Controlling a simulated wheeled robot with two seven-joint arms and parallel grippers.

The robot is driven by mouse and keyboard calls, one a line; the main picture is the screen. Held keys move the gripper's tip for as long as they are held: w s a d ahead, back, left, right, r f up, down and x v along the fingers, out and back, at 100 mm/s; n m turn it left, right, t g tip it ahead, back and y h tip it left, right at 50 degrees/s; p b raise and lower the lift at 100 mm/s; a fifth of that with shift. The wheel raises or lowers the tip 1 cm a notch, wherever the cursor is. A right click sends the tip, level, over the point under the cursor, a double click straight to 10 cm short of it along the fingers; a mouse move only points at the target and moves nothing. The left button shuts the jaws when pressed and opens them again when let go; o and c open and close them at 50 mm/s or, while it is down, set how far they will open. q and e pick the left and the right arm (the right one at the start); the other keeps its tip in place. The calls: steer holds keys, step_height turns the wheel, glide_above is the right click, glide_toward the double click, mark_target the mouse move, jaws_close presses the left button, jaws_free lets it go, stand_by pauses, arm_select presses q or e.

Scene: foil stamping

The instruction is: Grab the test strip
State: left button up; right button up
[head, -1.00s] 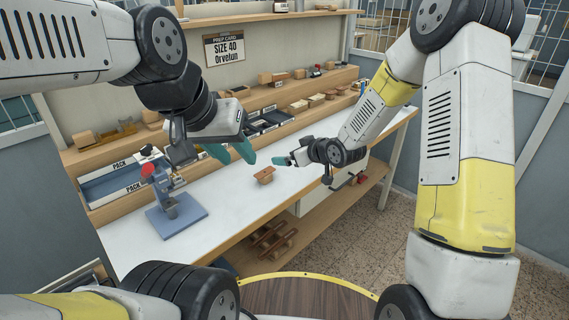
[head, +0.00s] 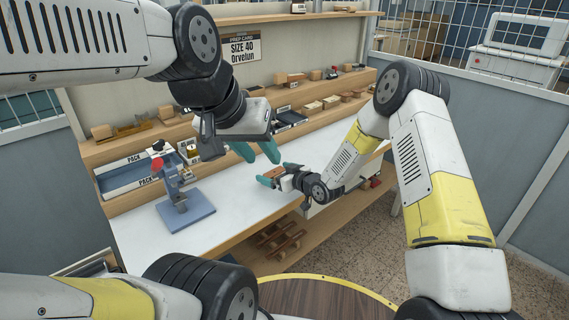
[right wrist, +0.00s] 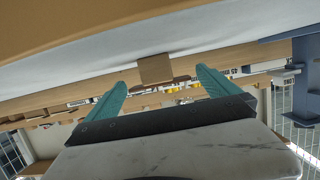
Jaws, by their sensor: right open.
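A small brown block-like piece (head: 272,173) rests on the white tabletop; I cannot make out a separate test strip on it, and it may carry or be the strip. My right gripper (head: 277,174) is open with its teal fingers around this piece. In the right wrist view the brown piece (right wrist: 155,68) shows between the spread fingertips of the right gripper (right wrist: 160,80), with no visible contact. My left gripper (head: 259,153) hangs above the table, just behind the right one, with its fingers apart and empty.
A blue stamping press (head: 182,205) with a red knob stands at the table's left. Behind it is a blue tray marked PACK (head: 130,178). Shelves (head: 318,95) with small blocks run along the back. The tabletop between the press and the grippers is clear.

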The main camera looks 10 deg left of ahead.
steer(key=shift+w+a+f, duration=0.1)
steer(key=shift+w+a, duration=0.15)
steer(key=shift+a, duration=0.05)
steer(key=shift+c, duration=0.4)
steer(key=c, duration=1.3)
